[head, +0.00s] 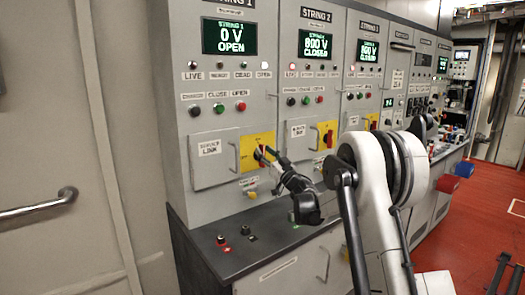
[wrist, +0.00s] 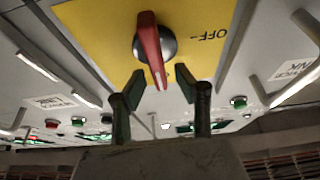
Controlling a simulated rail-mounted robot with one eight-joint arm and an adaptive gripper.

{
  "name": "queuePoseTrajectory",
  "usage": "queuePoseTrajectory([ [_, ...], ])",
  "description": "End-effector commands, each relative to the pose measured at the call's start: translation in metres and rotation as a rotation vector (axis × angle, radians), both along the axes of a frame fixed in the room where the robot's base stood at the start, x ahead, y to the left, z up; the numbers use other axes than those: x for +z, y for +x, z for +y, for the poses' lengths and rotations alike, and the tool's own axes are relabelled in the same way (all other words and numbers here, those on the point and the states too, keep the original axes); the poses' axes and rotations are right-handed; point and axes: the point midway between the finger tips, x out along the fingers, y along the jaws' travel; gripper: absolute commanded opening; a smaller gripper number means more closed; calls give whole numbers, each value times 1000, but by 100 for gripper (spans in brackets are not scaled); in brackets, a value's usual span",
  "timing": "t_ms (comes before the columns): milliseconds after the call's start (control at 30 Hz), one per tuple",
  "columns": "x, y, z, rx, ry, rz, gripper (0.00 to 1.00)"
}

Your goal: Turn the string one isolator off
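The string one panel's display (head: 229,37) reads 0 V OPEN. Its isolator is a red handle (wrist: 150,48) on a dark round hub, on a yellow plate (wrist: 85,22), which also shows in the head view (head: 258,141). An OFF label (wrist: 208,35) is printed to the right of the hub in the wrist view. The handle points down there, not toward OFF. My gripper (wrist: 161,80) is open, its fingers on either side of the handle's tip with visible gaps. In the head view my gripper (head: 268,156) is at the plate and partly hides the handle.
The string two panel (head: 316,80) stands to the right, its display reading 800 V CLOSED, with its own yellow isolator plate (head: 327,133). A pull handle (head: 234,158) lies just left of string one's plate. A dark ledge (head: 235,245) with small knobs runs below.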

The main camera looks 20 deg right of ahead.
Motion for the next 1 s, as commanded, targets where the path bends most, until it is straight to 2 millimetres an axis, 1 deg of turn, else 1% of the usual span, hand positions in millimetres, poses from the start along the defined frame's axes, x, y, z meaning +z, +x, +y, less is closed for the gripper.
queuePoseTrajectory([
  [100,4,9,4,0,0,0,31],
  [200,6,12,5,0,-1,1,31],
  [467,6,14,6,0,-1,0,31],
  [500,6,13,6,0,-1,0,30],
  [700,6,13,6,0,-1,0,3],
  [733,6,13,5,0,-1,1,0],
  [1000,5,13,6,-1,-7,-2,0],
])
